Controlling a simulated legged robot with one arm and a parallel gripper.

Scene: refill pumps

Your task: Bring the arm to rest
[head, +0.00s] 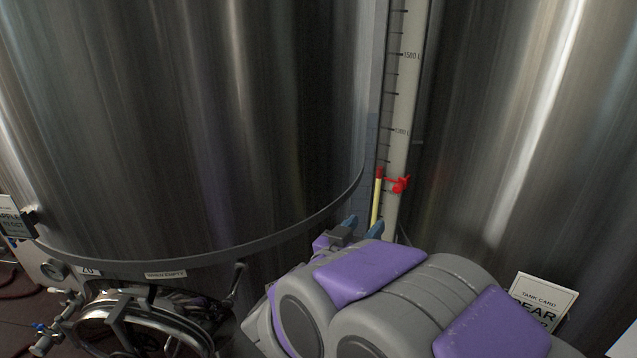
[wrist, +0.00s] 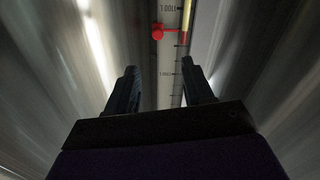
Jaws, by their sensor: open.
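My arm, grey and purple, reaches up from the bottom of the head view. My gripper (head: 364,226) is near the lower part of a pale level gauge (head: 404,100) with litre marks. In the wrist view my gripper (wrist: 160,88) has its two dark fingers apart with nothing held between them. A red clip (head: 399,184) sits on the gauge, beside a yellow strip (head: 376,200) with a red top. In the wrist view the red clip (wrist: 157,32) and the yellow strip (wrist: 188,20) lie beyond the fingertips, apart from them.
A large steel tank (head: 190,110) fills the left, and another tank (head: 520,130) the right, with a narrow gap between them. A round hatch (head: 140,325) with valves is at lower left. A tank card (head: 541,300) stands at lower right.

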